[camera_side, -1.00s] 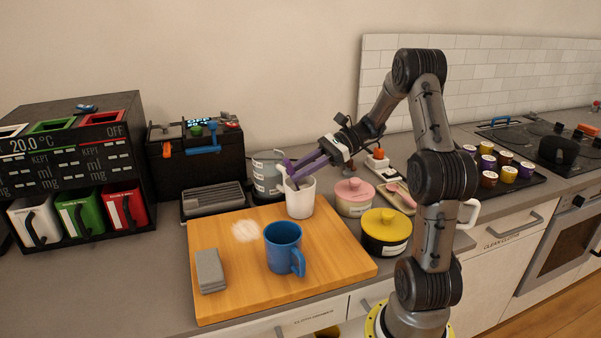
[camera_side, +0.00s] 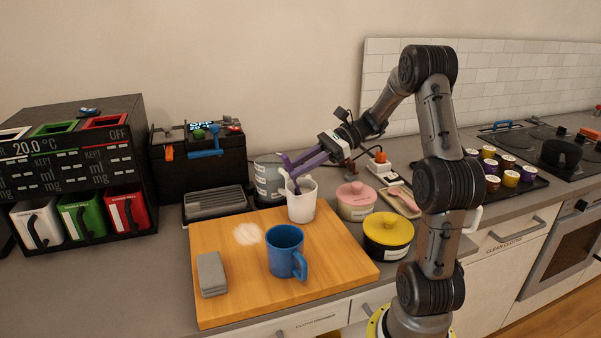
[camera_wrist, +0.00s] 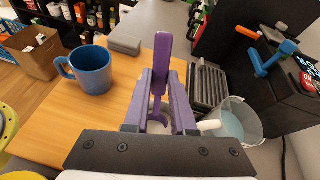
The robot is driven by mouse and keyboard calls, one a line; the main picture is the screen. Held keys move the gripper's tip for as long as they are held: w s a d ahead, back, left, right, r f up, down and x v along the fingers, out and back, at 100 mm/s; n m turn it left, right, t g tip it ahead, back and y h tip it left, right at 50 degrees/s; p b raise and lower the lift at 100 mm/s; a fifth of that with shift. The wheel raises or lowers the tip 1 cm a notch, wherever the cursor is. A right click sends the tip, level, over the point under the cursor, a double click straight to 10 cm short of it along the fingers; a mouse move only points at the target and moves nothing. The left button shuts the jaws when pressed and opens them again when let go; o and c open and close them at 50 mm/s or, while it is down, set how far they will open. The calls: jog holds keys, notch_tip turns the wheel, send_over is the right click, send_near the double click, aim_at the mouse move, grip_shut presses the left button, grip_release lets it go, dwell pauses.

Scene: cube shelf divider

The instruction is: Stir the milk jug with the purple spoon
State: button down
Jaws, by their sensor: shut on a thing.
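My gripper (camera_wrist: 160,78) has purple fingers and is shut on the purple spoon (camera_wrist: 163,48). The spoon stands roughly upright between the fingertips, its handle end rising above them. In the side view, my gripper (camera_side: 294,168) is just above the white milk jug (camera_side: 301,207), which stands at the back right of the wooden board. The spoon's lower part reaches down to the jug's mouth; how deep its tip sits is hidden.
A blue mug (camera_side: 285,250), a grey block (camera_side: 211,273) and a white powder patch (camera_side: 248,234) are on the wooden board (camera_side: 330,275). A grey container (camera_side: 268,181) stands close behind the jug. Pink-lidded (camera_side: 355,201) and yellow-lidded (camera_side: 387,236) pots stand to the right.

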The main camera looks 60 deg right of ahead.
jog(key=shift+w+a+r, duration=0.15)
jog(key=shift+a+r, duration=0.3)
jog(key=shift+r, duration=0.6)
jog(key=shift+w+a+r, duration=0.1)
jog(key=shift+a+r, duration=0.4)
jog(key=shift+r, duration=0.55)
jog(key=shift+w+a+r, duration=0.15)
jog(key=shift+a+r, duration=0.3)
jog(key=shift+r, duration=0.6)
jog(key=shift+r, duration=2.5)
